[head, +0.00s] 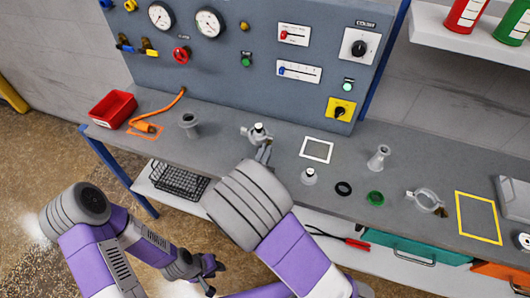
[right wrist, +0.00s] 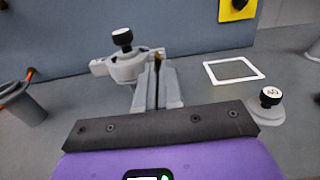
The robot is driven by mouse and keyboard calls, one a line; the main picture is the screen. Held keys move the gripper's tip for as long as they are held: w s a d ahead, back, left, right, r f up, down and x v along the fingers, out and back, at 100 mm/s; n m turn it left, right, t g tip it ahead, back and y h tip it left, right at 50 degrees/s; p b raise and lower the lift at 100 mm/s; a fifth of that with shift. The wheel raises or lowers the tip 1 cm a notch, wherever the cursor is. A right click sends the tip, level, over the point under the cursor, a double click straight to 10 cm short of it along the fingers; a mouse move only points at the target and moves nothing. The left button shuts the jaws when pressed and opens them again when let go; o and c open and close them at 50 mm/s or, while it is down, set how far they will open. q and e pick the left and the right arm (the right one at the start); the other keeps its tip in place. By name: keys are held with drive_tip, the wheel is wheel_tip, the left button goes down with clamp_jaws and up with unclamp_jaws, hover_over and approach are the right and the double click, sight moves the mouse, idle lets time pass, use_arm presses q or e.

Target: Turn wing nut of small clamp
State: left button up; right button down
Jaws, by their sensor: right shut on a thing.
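The small clamp (head: 250,136) is a light grey ring on the bench below the panel. A black-topped fitting stands in it. In the right wrist view the clamp (right wrist: 128,69) lies just beyond and left of my fingertips. My right gripper (head: 264,153) reaches it from the front. In the right wrist view its fingers (right wrist: 158,72) are closed together around the clamp's wing nut (right wrist: 160,52), of which only a small brassy bit shows at the tips. My left gripper (head: 213,279) hangs low in front of the bench, open and empty, away from the clamp.
A white square outline (head: 316,150) and a black-topped grey fitting (head: 309,176) are right of the clamp. A grey flanged pipe piece (head: 188,124) stands left. A larger clamp (head: 424,201), black ring (head: 343,188) and green ring (head: 375,198) lie further right. The panel (head: 235,75) rises behind.

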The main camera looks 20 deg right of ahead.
drive_tip(key=c, duration=1.5)
unclamp_jaws()
drive_tip(key=shift+c, duration=0.2)
drive_tip(key=p+v, duration=0.1)
drive_tip(key=v, duration=0.6)
drive_tip(key=shift+s+a, duration=0.2)
drive_tip(key=shift+s, duration=0.05)
